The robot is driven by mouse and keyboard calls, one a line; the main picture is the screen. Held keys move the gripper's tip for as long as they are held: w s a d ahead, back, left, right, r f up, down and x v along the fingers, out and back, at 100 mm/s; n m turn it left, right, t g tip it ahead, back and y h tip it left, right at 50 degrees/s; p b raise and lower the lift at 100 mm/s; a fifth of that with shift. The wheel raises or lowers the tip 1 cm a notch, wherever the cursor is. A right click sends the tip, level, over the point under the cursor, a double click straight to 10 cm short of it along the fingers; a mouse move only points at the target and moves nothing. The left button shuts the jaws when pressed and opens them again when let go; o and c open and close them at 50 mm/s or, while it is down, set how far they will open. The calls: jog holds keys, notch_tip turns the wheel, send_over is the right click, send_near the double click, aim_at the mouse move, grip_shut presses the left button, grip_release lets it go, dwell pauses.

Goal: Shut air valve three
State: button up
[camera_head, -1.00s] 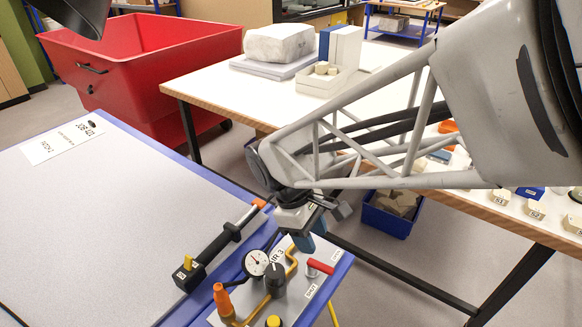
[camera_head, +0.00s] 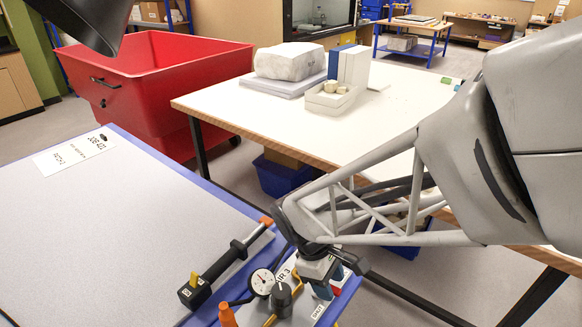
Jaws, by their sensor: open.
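The air panel (camera_head: 300,304) labelled AIR 3 is at the bottom centre, at the blue-edged bench's corner. It carries a round white gauge (camera_head: 262,281), a black knob (camera_head: 281,296) and a SHUT label (camera_head: 318,311). A small part of the red valve lever (camera_head: 337,291) shows beside my gripper (camera_head: 327,289). My gripper points down, low over the lever, with its jaws open. The fingers hide most of the lever, and I cannot tell whether they touch it.
A black-handled tool (camera_head: 222,264) lies on the grey bench top (camera_head: 110,225) left of the panel. An orange cone-shaped part (camera_head: 227,316) stands near the panel's left side. A white table (camera_head: 230,105) with boxes and a wrapped block is behind. A red bin (camera_head: 150,75) stands back left.

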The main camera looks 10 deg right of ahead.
jog(key=shift+c, duration=0.4)
grip_shut()
jog(key=shift+s+f+m+g, duration=0.15)
jog(key=shift+m+g, duration=0.15)
jog(key=shift+m, duration=0.4)
jog(key=shift+o, duration=0.4)
grip_release()
jog(key=shift+a+r, duration=0.1)
jog(key=shift+r, duration=0.15)
jog(key=shift+v, duration=3.75)
jog(key=shift+r, duration=0.15)
